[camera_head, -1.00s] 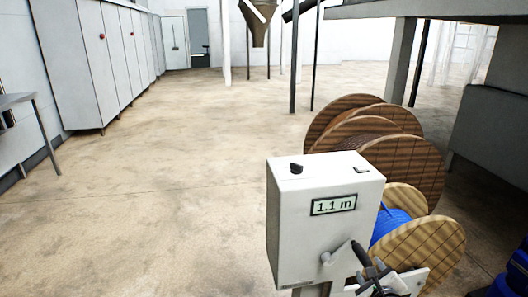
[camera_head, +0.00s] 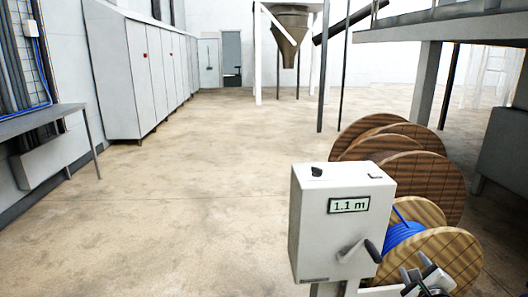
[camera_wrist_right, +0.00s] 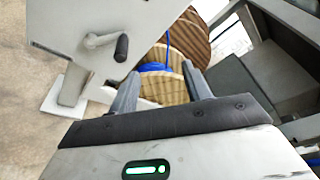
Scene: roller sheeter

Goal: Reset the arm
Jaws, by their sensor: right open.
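My right gripper (camera_head: 424,275) shows at the bottom right of the head view, beside the crank box (camera_head: 343,238) and in front of the cable reel. It is open, with its two grey fingers apart; in the right wrist view (camera_wrist_right: 161,85) nothing is between them. The crank handle (camera_head: 374,250) on the box front is clear of the fingers. It also shows in the wrist view (camera_wrist_right: 121,47), up and left of the gripper. The box display reads 1.1 m. My left gripper is not in view.
A reel with blue cable (camera_head: 402,235) stands right of the box, with larger wooden reels (camera_head: 425,185) behind it. A grey table (camera_head: 45,117) and white cabinets (camera_head: 125,75) line the left side. The floor between (camera_head: 190,190) is clear.

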